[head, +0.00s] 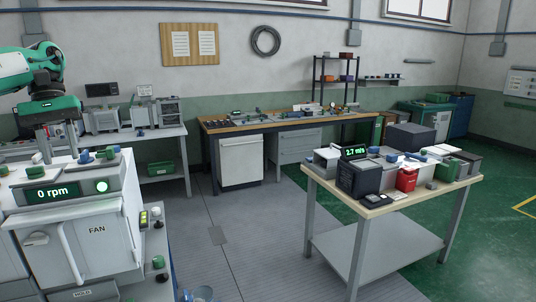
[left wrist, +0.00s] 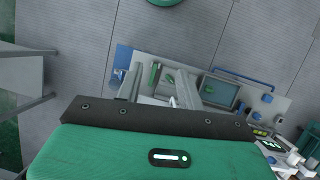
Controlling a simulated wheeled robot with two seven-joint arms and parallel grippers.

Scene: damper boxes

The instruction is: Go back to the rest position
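My left gripper (head: 58,146) hangs fingers down at the left of the head view, above or behind the fan box (head: 97,230); I cannot tell its exact height over it. In the left wrist view its two grey fingers (left wrist: 160,88) stand apart with no object seen held between them. The fan box is white, with a "0 rpm" display (head: 50,193) and a round lit button. Several blue and green knobs sit along its top. My right gripper is in neither view.
A wooden-topped table (head: 388,207) at the right holds a dark meter reading 2.7 m/s (head: 358,172), a red container (head: 406,180) and several boxes. A workbench (head: 285,122) stands at the back. The grey floor (head: 240,225) between is mostly clear.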

